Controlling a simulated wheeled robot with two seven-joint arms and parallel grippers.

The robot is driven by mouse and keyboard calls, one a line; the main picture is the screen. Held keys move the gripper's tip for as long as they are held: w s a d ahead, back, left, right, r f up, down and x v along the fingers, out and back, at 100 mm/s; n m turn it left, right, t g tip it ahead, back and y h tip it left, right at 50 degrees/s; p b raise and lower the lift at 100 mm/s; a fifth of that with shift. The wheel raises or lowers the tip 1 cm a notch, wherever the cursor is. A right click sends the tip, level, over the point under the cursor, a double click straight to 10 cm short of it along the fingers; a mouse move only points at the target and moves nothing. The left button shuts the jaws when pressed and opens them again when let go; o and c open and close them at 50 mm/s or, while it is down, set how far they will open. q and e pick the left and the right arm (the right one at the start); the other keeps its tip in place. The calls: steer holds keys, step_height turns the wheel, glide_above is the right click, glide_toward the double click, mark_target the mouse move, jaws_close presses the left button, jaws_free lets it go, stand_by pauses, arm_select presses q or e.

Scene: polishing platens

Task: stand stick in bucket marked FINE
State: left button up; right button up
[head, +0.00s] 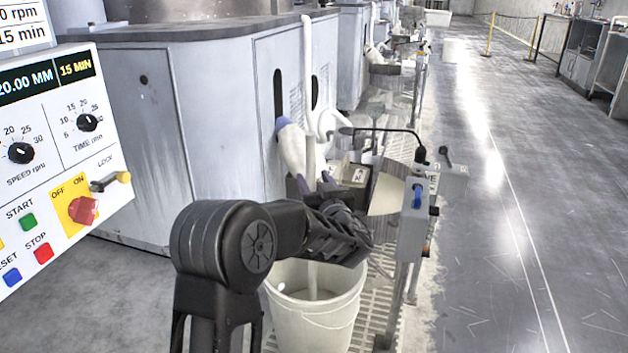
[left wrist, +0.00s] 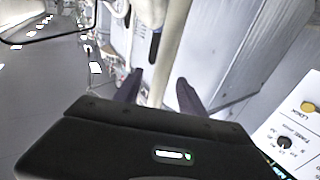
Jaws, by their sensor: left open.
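A pale, long stick (head: 311,160) stands nearly upright. Its lower end shows inside a white bucket (head: 318,328) at the bottom middle of the head view; my wrist hides its middle. No FINE marking is readable on the bucket. My left gripper (head: 313,183) is above the bucket, with dark fingers spread on either side of the stick. In the left wrist view the stick (left wrist: 170,55) runs up between the open fingers of the left gripper (left wrist: 158,90). I cannot tell whether a finger touches it. My right gripper is out of view.
A control panel (head: 65,150) with knobs and buttons fills the left. A pale machine cabinet (head: 225,110) stands behind the stick. A grey switch box (head: 414,222) on a post is right of the bucket, above a grating. The floor (head: 530,220) at right is clear.

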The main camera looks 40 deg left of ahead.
arm_select(q)
steer(key=p+v, duration=0.1)
steer(key=v, duration=0.6)
steer(key=shift+s+d, duration=0.2)
stand_by(1.1)
